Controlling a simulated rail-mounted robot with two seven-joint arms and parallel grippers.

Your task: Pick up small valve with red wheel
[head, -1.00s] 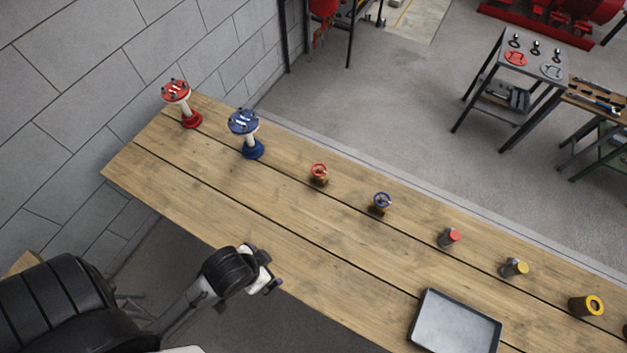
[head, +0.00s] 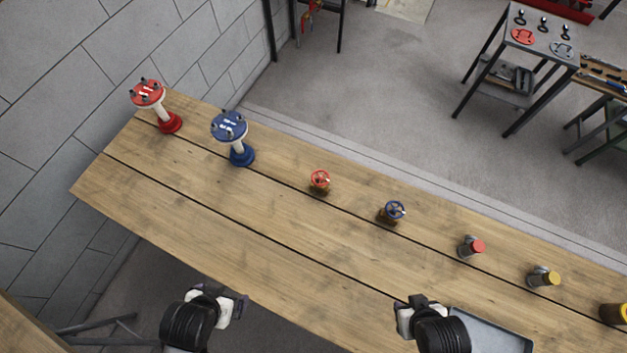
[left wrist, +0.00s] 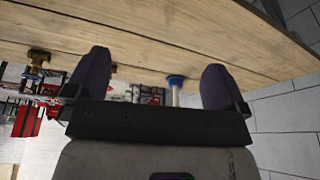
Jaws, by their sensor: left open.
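The small valve with a red wheel (head: 320,180) stands upright on the wooden table, with a dark brassy body under the wheel. A similar small valve with a blue wheel (head: 394,211) stands to its right. My left gripper (head: 228,300) is at the table's near edge, well short of the red-wheeled valve and to its lower left. In the left wrist view its two dark fingers (left wrist: 155,80) are spread with nothing between them. My right gripper (head: 412,302) is over the near edge beside the tray; its fingertips are too unclear to judge.
A tall red flanged piece (head: 158,105) and a tall blue one (head: 235,138) stand at the table's left. A grey tray (head: 495,325) lies at the front right. The table's front middle is clear.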

